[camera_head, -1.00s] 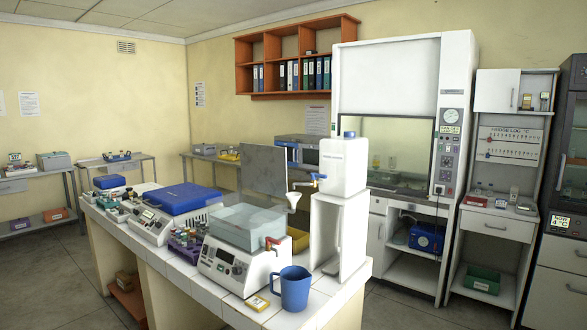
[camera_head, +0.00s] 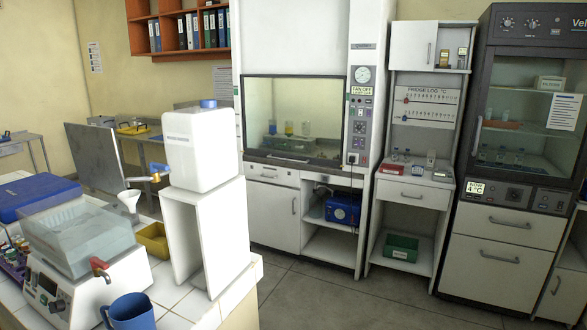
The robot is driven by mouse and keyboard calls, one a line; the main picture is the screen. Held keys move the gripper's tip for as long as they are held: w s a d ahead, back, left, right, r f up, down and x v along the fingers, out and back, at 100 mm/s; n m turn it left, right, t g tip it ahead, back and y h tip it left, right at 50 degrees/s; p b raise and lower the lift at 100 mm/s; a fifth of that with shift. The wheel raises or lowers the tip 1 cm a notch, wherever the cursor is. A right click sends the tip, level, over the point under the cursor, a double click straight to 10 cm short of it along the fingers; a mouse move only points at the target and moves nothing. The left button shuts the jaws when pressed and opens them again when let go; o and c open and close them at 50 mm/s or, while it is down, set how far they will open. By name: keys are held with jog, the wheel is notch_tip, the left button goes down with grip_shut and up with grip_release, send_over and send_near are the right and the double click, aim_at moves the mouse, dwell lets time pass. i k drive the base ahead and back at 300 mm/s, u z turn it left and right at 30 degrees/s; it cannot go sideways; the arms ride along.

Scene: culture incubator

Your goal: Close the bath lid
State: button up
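The water bath (camera_head: 98,285) stands on the white tiled bench at the lower left, with a clear tank on top and a red tap at its front corner. Its grey metal lid (camera_head: 101,167) stands raised and upright at the back of the tank, so the bath is open. My gripper and arm are not in view.
A white carboy (camera_head: 201,150) with a tap sits on a white stand (camera_head: 174,240) right of the bath. A blue jug (camera_head: 130,312) and a yellow tray (camera_head: 153,240) are near it. A fume hood (camera_head: 291,110), drawers and fridge line the back wall. Open floor (camera_head: 375,300) lies right.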

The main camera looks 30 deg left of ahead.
aim_at(94, 153)
jog(key=i, duration=2.8)
jog(key=u, duration=2.6)
jog(key=i, duration=0.65)
jog(key=u, duration=1)
